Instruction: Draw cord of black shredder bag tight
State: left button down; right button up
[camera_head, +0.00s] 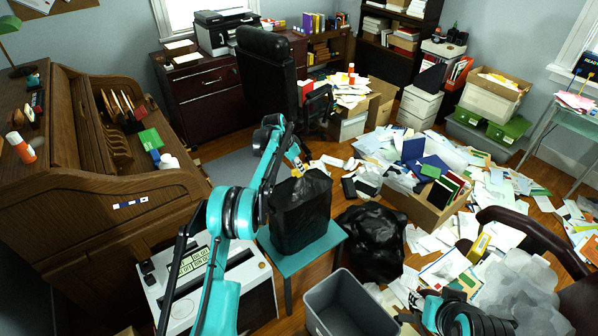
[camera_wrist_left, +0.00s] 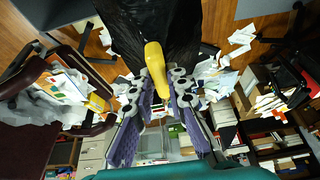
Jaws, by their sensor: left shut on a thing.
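The black shredder bag (camera_head: 300,212) stands upright on a small teal table (camera_head: 335,236), its top gathered. My left arm reaches over it from the left, with the left gripper (camera_head: 298,166) at the bag's top. In the left wrist view my left gripper (camera_wrist_left: 163,84) has its purple fingers closed around a yellow tab (camera_wrist_left: 154,58), which looks like the cord's pull. The black bag also shows behind it (camera_wrist_left: 150,25). The cord itself is too small or hidden to make out. Part of my right arm shows at the bottom right; its gripper is not visible.
A second black bag (camera_head: 373,243) slumps on the floor right of the table. A grey bin (camera_head: 345,305) stands in front. A white shredder-like machine (camera_head: 250,290) stands left. Papers and a cardboard box (camera_head: 425,207) clutter the right floor. A roll-top desk (camera_head: 90,215) fills the left.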

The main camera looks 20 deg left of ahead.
pick_arm(q)
jog(key=shift+r, duration=0.1)
jog(key=shift+s+d, duration=0.15)
jog(key=c, duration=1.5)
grip_release()
jog(key=shift+r, duration=0.1)
jog(key=v, duration=1.2)
